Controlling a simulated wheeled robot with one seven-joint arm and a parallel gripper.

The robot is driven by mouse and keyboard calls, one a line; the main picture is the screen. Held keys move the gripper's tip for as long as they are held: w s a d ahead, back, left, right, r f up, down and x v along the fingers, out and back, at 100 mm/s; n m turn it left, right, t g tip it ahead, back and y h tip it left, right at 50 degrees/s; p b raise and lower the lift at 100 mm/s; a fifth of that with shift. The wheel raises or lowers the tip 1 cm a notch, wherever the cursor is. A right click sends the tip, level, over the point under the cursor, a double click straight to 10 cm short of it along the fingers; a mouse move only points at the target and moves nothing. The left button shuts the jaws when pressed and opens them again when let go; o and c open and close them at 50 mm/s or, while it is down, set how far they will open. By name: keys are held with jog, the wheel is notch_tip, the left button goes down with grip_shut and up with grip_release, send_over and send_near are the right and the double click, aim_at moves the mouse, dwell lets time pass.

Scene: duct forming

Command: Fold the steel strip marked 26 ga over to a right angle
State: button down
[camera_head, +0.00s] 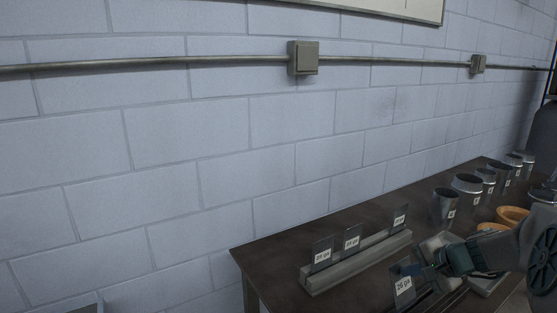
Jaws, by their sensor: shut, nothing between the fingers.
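A dark strip with a white label (403,286) that appears to read 26 ga stands upright near the front of the bench, below my gripper. My gripper (404,269) is shut and empty, close to the top of this strip. I cannot tell whether it touches the strip. The strip's lower end and what holds it are partly hidden by the picture's edge and my arm. No clear bend shows in its visible part.
A long grey rack (362,263) holds three upright labelled strips behind my gripper. Several metal collars (467,184) line the back right of the dark bench (280,258), with orange rings (512,215) in front. A block wall rises behind.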

aim_at(400, 268)
jog(key=shift+w+a, duration=0.2)
jog(key=shift+a, duration=0.05)
jog(key=shift+w+a+f+b, duration=0.3)
jog(key=shift+w+b, duration=0.1)
jog(key=shift+w, duration=0.15)
jog(key=shift+w+a+f+b, duration=0.35)
jog(key=shift+w+f+b, duration=0.05)
jog(key=shift+w, duration=0.2)
jog(key=shift+b+x, duration=0.45)
jog(key=shift+x, duration=0.35)
jog(key=shift+w+a, duration=0.1)
jog(key=shift+w+a+f+b, duration=0.25)
jog(key=shift+w+f+b, duration=0.25)
jog(key=shift+b, duration=0.1)
